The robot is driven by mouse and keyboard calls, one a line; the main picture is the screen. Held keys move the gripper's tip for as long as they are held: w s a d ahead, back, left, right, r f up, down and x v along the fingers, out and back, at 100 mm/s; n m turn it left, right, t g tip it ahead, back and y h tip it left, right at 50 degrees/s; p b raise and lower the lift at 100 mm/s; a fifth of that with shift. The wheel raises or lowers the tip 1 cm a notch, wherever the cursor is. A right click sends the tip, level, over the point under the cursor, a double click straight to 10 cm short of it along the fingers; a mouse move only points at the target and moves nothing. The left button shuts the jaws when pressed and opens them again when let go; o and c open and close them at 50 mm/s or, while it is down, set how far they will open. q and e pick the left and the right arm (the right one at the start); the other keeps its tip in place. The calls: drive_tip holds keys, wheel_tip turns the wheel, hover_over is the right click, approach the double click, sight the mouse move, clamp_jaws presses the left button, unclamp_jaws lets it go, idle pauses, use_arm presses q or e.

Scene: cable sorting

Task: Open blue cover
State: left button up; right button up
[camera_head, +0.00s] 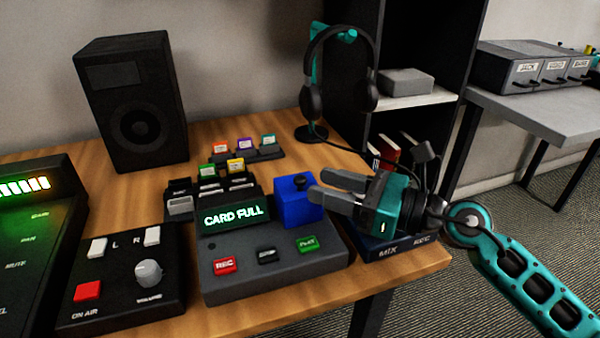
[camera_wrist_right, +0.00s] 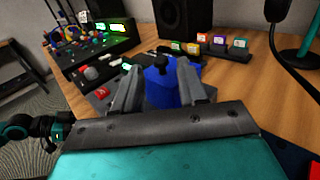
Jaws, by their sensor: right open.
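The blue cover (camera_head: 297,205) is a box-like lid with a dark knob on top, sitting at the right rear of the grey recorder (camera_head: 270,268) beside its CARD FULL display. It looks closed. My right gripper (camera_head: 318,185) is open, with its fingers pointing left toward the cover's knob. In the right wrist view, the blue cover (camera_wrist_right: 172,84) shows between and beyond the two open fingers (camera_wrist_right: 158,85). I cannot tell whether the fingers touch it.
A black panel (camera_head: 120,280) with an ON AIR button stands left of the recorder. Card holders (camera_head: 225,185) with coloured cards are behind it. A headphone stand (camera_head: 318,130) stands at the back. A dark MIX/REC box (camera_head: 400,255) lies under my right gripper. Bare wood lies around the speaker (camera_head: 135,100).

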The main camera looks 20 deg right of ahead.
sight(305, 180)
drive_tip(key=shift+p+x, duration=0.3)
drive_tip(key=shift+x, duration=2.45)
clamp_jaws()
